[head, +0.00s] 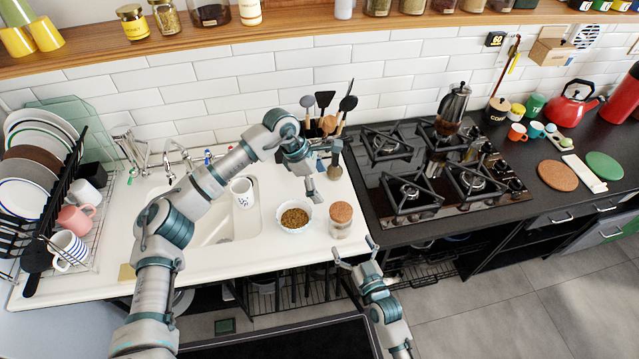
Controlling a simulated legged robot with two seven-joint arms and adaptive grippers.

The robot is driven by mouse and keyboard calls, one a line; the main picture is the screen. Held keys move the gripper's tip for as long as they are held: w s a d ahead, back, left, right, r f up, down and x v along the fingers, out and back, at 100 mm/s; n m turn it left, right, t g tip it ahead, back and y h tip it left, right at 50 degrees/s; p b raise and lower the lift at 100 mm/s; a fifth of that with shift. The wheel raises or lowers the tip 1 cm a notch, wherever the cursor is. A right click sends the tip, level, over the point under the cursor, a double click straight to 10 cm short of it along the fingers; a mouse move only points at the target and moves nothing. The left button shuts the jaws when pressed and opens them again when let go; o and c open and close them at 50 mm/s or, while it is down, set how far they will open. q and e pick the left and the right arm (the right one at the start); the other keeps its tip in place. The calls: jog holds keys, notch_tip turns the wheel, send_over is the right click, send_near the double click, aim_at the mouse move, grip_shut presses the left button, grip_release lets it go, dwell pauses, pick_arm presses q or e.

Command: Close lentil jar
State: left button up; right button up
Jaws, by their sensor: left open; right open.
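A glass jar (340,230) stands near the front right of the white sink counter. A round cork lid (341,212) sits on its mouth; I cannot tell how firmly it is seated. Its contents are hard to make out. A white bowl (294,228) filled with small brown grains stands just left of the jar. My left gripper (324,168) is open and empty, above and behind the bowl and jar. My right gripper (355,250) is open and empty, just in front of the jar and beyond the counter's front edge, apart from the jar.
A white mug (242,192) stands by the sink basin. A utensil holder (322,127) is behind my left gripper. The gas hob (430,170) with a coffee maker (452,110) lies to the right. A dish rack (85,225) fills the left end. Some counter right of the jar is free.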

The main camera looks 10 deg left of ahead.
jog(key=v, duration=0.4)
jog(key=shift+d, duration=0.1)
jog(key=shift+s, duration=0.15)
dwell(0.3)
